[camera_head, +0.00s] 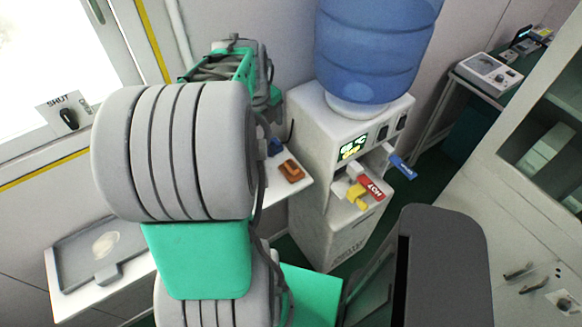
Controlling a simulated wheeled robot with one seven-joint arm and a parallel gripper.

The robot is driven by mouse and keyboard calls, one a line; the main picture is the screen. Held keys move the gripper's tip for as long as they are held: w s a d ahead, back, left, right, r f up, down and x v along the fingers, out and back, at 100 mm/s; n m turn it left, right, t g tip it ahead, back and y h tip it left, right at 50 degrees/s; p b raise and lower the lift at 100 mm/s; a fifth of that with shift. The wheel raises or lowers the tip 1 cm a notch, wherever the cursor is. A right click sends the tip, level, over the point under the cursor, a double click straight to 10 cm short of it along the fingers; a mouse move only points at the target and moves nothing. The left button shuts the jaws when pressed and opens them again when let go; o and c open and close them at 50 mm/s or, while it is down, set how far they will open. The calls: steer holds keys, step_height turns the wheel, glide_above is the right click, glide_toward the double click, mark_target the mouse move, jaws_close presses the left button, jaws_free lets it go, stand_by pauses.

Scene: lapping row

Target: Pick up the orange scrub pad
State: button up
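A small orange-brown block, which looks like the orange scrub pad (291,171), lies on a white shelf (300,187). It is just right of my large grey arm link, near the left side of the water dispenser. Its top is uncovered and nothing is seen touching it except the shelf. My grey and green arm fills the left middle of the head view and hides part of the shelf. I cannot make out my gripper's fingers; they are hidden or outside the picture.
A white water dispenser (311,130) with a blue bottle (372,45), a red HOT tap (371,187) and a blue tap (402,167) stands close right of the shelf. A grey tray (75,272) with a pale round patch sits lower left. White cabinets (490,215) stand at right.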

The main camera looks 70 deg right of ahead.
steer(key=s+d+f+m, duration=0.2)
steer(key=s, duration=0.1)
steer(key=y, duration=0.3)
glide_above(292, 164)
steer(key=shift+m, duration=0.3)
step_height(292, 164, down, 5)
steer(key=shift+d+f+b, duration=0.1)
steer(key=shift+b, duration=0.35)
steer(key=f+p, duration=0.1)
steer(key=f, duration=0.3)
steer(key=f+p, duration=0.1)
steer(key=f, duration=0.2)
steer(key=shift+a+f, duration=0.2)
steer(key=shift+f, duration=0.2)
steer(key=c, duration=1.4)
steer(key=shift+r, duration=0.1)
